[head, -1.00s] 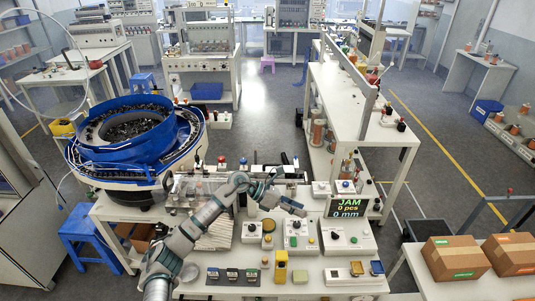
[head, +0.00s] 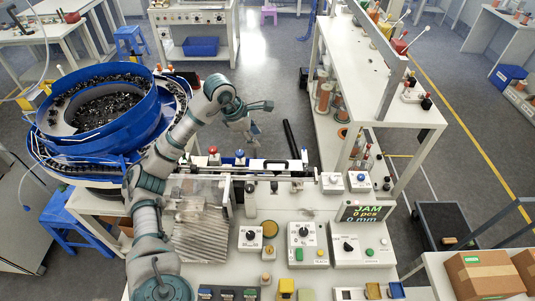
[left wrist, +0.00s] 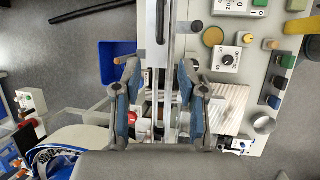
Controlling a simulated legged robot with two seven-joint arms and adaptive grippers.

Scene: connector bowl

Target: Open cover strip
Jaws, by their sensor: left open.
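My left gripper (head: 256,122) is open and empty, raised above the back edge of the workbench in the head view. In the left wrist view its two blue-padded fingers (left wrist: 159,72) stand apart on either side of a long pale rail (left wrist: 165,115) that lies below. The same rail assembly (head: 270,166) runs left to right along the back of the bench. A clear cover (head: 200,187) shows at its left part, near the bowl. I cannot tell which piece is the cover strip. My right gripper is in neither view.
A blue bowl feeder (head: 105,108) full of dark parts stands at the left. A display (head: 366,213) reads JAM, 0 pcs, 0 mm. Control boxes (head: 307,243) and a ribbed plate (head: 203,232) occupy the bench. A black bar (head: 291,140) sticks up behind the rail.

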